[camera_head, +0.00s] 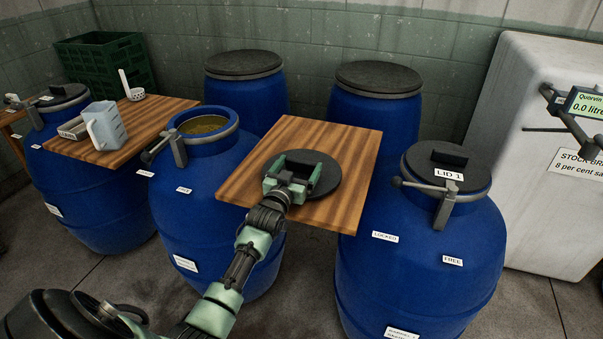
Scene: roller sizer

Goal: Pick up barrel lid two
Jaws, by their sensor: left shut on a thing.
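A dark round lid (326,178) lies on a wooden board in the middle of the head view; no label shows on it, and it looks like barrel lid two. My left gripper (292,171) reaches over it from below and is shut on it, around its raised middle, which the fingers largely hide. I cannot tell whether the lid is touching the board or just above it. An open blue barrel (195,165) with a metal rim and brownish contents stands left of the board. My right gripper is not in view.
A closed barrel with a lid marked LID 1 (449,174) stands right of the board (345,140). Two lidded barrels (245,95) stand behind. A left board (165,115) carries a jug (105,125) and ladle (132,93). A green crate (105,60) and white tank (535,90) flank the scene.

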